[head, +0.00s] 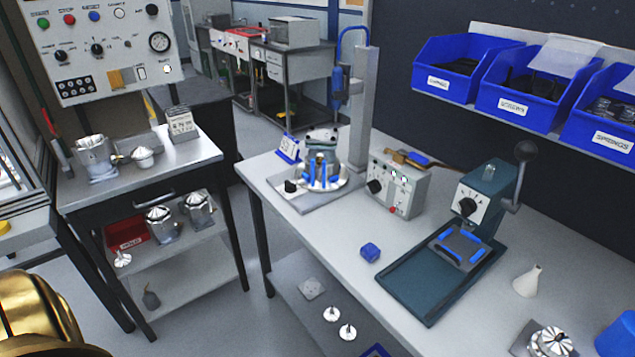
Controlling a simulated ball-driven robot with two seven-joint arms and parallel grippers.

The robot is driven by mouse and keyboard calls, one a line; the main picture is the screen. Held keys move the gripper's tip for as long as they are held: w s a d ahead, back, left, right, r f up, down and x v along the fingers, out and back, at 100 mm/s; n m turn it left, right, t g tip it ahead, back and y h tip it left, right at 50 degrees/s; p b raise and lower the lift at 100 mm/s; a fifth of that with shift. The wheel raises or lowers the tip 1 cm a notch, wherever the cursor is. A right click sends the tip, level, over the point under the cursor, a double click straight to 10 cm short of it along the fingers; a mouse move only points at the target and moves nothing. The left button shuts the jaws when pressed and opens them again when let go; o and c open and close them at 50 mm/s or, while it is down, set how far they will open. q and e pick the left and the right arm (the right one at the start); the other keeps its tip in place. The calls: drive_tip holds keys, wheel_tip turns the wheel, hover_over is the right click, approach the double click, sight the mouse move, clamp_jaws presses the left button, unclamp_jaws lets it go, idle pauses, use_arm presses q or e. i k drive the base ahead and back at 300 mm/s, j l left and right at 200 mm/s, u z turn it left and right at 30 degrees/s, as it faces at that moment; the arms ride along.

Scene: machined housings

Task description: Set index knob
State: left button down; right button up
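Several black knobs are in the head view, and I cannot tell for sure which is the index knob. One small black knob (291,186) is at the left edge of a round white fixture (335,184) with blue posts and a metal housing on it. Another black knob (375,186) is on the front of a grey control box (408,180). A third black knob (467,206) sits on a white dial plate on the teal lever press (484,190). The knobs' exact settings are too small to read. Neither gripper is in view.
The white bench (345,250) also carries a blue block (370,252), a white cone-shaped bottle (527,281) and a metal part (550,342). Blue bins (465,68) hang behind. A panel with knobs (105,45) stands above a cart (150,180) at left.

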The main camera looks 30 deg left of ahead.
sight(290, 188)
drive_tip(key=u, duration=1.1)
drive_tip(key=j+z, duration=0.25)
drive_tip(key=j, duration=0.4)
drive_tip(key=k, duration=0.05)
